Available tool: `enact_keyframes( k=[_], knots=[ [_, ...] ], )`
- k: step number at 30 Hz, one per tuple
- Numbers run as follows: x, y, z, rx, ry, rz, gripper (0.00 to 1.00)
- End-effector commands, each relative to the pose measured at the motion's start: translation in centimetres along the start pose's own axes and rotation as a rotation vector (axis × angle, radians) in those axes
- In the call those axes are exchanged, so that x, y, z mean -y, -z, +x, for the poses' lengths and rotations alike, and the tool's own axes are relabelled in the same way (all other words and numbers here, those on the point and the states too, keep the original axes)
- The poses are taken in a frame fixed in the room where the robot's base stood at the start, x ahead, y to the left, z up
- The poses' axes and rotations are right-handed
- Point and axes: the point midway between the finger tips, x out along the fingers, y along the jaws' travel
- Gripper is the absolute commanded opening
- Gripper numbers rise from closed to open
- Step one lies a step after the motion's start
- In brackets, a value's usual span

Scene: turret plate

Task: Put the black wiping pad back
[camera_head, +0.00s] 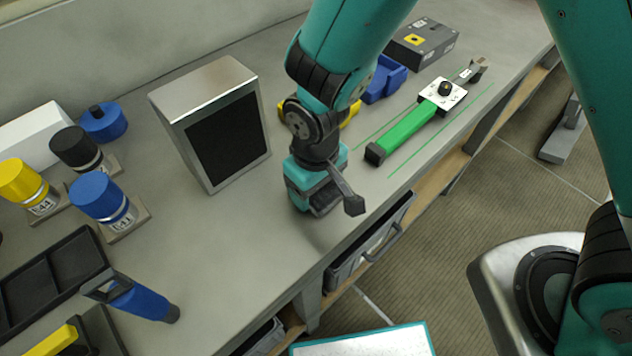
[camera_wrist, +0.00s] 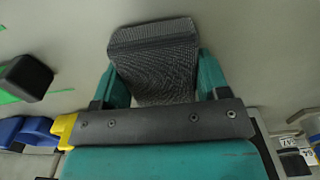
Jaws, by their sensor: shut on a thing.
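The black wiping pad (camera_wrist: 152,62) shows in the wrist view as a dark, finely textured block between the two teal fingers. My gripper (camera_wrist: 155,82) is shut on it. In the head view, my gripper (camera_head: 318,185) points down over the grey bench near its front edge, right of the screen box. I cannot tell whether the pad touches the bench top.
A silver box with a black screen (camera_head: 228,138) stands left of my gripper. Blue bins (camera_head: 385,80) are behind. A black tray (camera_head: 50,282) and blue tool (camera_head: 140,300) are front left.

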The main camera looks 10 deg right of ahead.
Motion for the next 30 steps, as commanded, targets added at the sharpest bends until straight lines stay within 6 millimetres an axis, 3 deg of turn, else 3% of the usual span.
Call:
enact_keyframes(
  k=[6,7,10,22,30],
  knots=[
    [0.0,0.0,0.5,0.001,0.000,0.000,0.46],
    [0.0,0.0,0.5,0.000,0.000,0.000,0.73],
    [0.0,0.0,0.4,0.001,0.000,0.000,0.94],
    [0.0,0.1,-0.7,-0.002,0.000,0.000,0.94],
    [0.0,0.1,-6.1,-0.007,0.001,0.000,0.94]
  ],
)
